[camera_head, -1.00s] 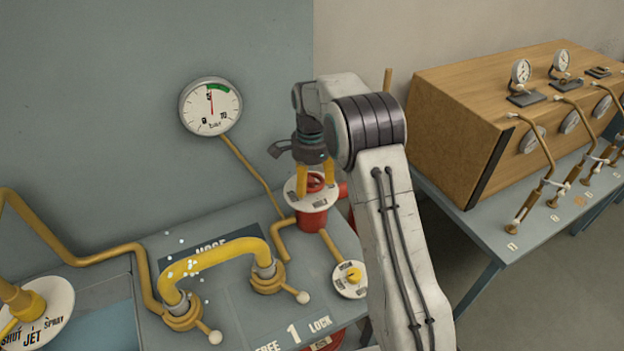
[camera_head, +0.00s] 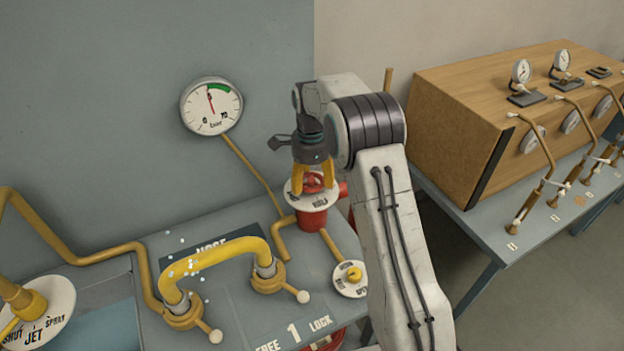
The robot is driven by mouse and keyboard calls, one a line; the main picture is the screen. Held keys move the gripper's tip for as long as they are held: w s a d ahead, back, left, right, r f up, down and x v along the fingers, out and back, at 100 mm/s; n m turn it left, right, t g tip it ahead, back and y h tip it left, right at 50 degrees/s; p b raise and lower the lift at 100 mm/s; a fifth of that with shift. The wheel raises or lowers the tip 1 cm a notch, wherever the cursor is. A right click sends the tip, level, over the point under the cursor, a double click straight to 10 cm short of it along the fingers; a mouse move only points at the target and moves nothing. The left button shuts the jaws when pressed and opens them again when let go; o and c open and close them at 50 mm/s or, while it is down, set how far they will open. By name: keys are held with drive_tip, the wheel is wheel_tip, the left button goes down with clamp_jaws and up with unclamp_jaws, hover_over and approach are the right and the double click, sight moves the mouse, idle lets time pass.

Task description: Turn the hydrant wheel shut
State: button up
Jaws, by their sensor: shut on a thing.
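The red hydrant wheel (camera_head: 313,182) sits on top of the red hydrant (camera_head: 313,218), above a white lettered disc (camera_head: 314,201). My gripper (camera_head: 313,187) points down from above with its yellow fingers on the wheel, shut on it. The fingers and the dark gripper body hide part of the wheel. The lettering on the disc is too small to read surely. A round pressure gauge (camera_head: 211,106) hangs on the wall behind, its red needle leaning a little left of upright.
A yellow hose (camera_head: 212,259) arches between two brass couplings, with pale droplets near its left end. A small dial with a yellow knob (camera_head: 354,273) lies right of it. A selector dial (camera_head: 38,317) is at left. A wooden box (camera_head: 480,105) stands on the right table.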

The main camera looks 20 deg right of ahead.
sight(309, 180)
drive_tip(key=shift+a, duration=0.2)
drive_tip(key=o, duration=1)
drive_tip(key=shift+a, duration=0.25)
drive_tip(key=shift+o, duration=0.9)
drive_tip(key=shift+d, duration=0.2)
drive_tip(key=shift+w+r, duration=0.1)
drive_tip(key=shift+r, duration=0.4)
wheel_tip(309, 180, up, 11)
